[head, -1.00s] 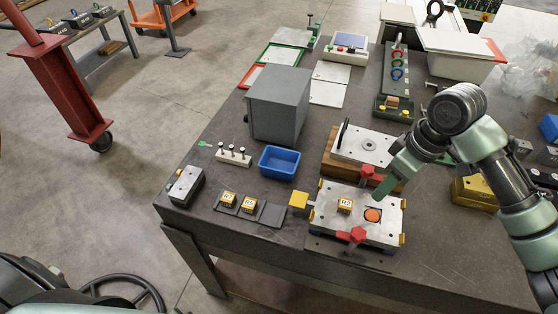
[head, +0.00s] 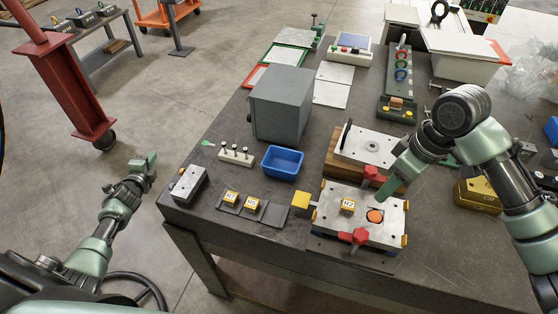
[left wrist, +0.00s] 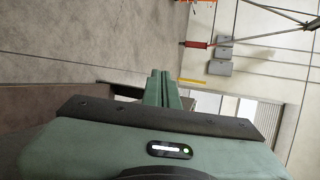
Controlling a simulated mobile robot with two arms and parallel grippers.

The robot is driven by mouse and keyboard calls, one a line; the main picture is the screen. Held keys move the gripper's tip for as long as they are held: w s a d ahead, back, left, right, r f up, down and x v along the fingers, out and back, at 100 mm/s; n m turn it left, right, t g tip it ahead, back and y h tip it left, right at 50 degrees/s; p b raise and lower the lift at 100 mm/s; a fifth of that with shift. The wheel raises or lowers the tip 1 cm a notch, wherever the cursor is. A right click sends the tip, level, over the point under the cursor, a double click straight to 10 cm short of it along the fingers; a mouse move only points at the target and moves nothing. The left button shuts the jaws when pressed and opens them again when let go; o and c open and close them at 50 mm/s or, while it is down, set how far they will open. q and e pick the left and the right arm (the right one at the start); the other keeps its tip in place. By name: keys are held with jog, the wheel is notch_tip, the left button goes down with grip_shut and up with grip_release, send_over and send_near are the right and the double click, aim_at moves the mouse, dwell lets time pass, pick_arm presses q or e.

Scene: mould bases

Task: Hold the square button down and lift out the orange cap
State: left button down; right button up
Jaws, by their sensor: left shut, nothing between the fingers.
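The mould base (head: 330,222) is a light metal block near the table's front edge. A round orange cap (head: 375,216) sits in its top, and a yellow square button (head: 301,200) sticks out at its left side. My right gripper (head: 384,194) points down just above and behind the orange cap; its fingertips look apart from the cap, and I cannot tell whether its jaws are open. My left gripper (head: 143,164) is shut and empty, left of the table over the floor. Its closed fingers also show in the left wrist view (left wrist: 163,90).
Red clamps (head: 356,237) stand on the base, with a yellow tag beside the cap. Another metal mould (head: 365,146) lies behind. A blue bin (head: 282,162), a grey box (head: 292,105) and yellow tagged blocks (head: 231,199) stand to the left.

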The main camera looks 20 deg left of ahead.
pick_arm(q)
jog(key=w+d+r+m+t+h, duration=0.2)
jog(key=w+d+r+m, duration=0.2)
jog(key=w+r, duration=0.3)
jog(key=w+d+r+m+h, duration=0.3)
jog(key=d+r+m+h, duration=0.4)
jog(key=d, duration=0.5)
jog(key=w+d+r+m+h, duration=0.4)
jog(key=d+r+m+h, duration=0.4)
jog(key=d, duration=0.5)
jog(key=s+d+r+m+g+h, duration=0.1)
jog(key=s+d+m+g, duration=0.4)
jog(key=d, duration=0.4)
jog(key=s+d+r+m+g+h, duration=0.1)
jog(key=s+d+m+g, duration=0.2)
jog(key=d+m+g, duration=0.35)
jog(key=s+d+f+m+g+y, duration=0.4)
jog(key=s+f+m+y, duration=0.4)
jog(key=f, duration=0.3)
jog(key=shift+s+d, duration=0.45)
jog(key=shift+s, duration=0.1)
